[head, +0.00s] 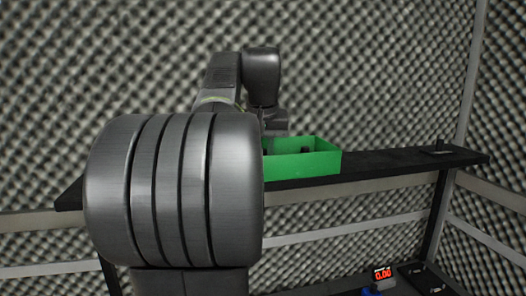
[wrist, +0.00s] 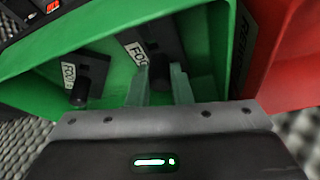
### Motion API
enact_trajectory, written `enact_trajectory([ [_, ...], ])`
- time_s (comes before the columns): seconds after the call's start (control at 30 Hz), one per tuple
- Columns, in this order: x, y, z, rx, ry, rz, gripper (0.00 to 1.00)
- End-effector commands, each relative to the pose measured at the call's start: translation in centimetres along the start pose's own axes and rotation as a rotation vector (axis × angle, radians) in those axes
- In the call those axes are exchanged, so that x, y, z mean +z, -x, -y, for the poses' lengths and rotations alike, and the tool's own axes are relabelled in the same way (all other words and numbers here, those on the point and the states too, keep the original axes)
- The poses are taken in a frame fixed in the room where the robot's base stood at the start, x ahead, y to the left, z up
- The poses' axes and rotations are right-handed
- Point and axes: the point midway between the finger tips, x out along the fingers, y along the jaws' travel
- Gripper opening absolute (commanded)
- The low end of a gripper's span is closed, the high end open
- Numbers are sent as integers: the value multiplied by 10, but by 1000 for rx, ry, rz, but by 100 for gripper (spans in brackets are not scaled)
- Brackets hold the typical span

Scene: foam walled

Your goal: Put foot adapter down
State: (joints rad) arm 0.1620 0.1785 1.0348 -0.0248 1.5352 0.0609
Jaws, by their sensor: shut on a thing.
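In the wrist view my gripper (wrist: 160,80) reaches down into a green bin (wrist: 190,22). Its two pale fingers are shut on the dark knob of a foot adapter (wrist: 158,48), a black plate with a white label partly reading "FOO". A second dark foot adapter (wrist: 83,80) with a similar label lies to the left in the same bin, apart from the fingers. In the head view the green bin (head: 305,163) stands on a dark shelf, and my arm comes down over its left end. My fingertips are hidden there.
A red bin (wrist: 275,50) stands right beside the green one in the wrist view. The dark shelf (head: 400,164) is mostly clear to the right, with a small item (head: 440,151) near its end. A red digital display (head: 383,274) sits on a lower surface.

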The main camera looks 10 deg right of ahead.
Motion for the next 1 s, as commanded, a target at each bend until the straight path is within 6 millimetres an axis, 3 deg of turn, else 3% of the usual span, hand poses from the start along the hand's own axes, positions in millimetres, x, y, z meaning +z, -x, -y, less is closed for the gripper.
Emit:
enact_trajectory([
  [0.13,1,-3,0,0,0,0,0],
  [0.17,1,-3,0,0,0,1,21],
  [0.27,1,-3,0,0,0,1,41],
  [0.67,0,5,0,0,0,0,41],
  [1.0,-2,74,0,0,1,-3,41],
])
